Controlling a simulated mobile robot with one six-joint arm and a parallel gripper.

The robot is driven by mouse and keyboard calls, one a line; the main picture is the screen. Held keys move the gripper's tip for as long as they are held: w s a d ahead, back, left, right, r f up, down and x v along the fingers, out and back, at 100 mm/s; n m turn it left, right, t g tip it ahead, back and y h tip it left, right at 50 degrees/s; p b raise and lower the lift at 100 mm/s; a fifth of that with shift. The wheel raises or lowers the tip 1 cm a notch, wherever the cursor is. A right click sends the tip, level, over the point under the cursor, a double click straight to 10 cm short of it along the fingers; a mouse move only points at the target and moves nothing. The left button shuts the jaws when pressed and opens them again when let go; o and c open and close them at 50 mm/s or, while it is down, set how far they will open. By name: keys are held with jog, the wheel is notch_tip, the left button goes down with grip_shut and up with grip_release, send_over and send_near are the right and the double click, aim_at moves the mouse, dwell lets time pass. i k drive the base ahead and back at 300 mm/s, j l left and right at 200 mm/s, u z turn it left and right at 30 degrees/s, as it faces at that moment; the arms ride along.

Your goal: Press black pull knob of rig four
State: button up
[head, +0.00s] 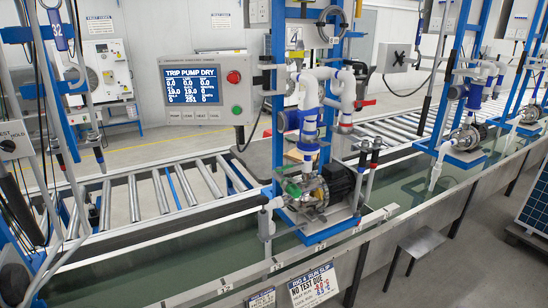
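A pump rig stands in the middle of the head view, with a black motor (339,182) and grey-white pipes. A placard (315,283) below it seems to read "RIG 4"; its small text is blurred. Its control panel (205,88) has a lit screen, a red button (233,77) and a green button (237,110). A black star-shaped knob (399,58) is on a grey box right of this rig. A round black knob (8,146) is on a box at the left edge, marked with "HOLD". I cannot tell which knob belongs to rig four. My gripper is not in view.
A roller conveyor (130,200) runs behind a green water trough (415,195). A metal rail (250,270) edges the trough in front. Further rigs stand right, one with a white pipe (438,160).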

aim_at(263, 200)
jog(key=i+j, duration=0.25)
jog(key=i, duration=0.2)
jog(key=i+j+z, duration=0.15)
jog(key=i, duration=0.35)
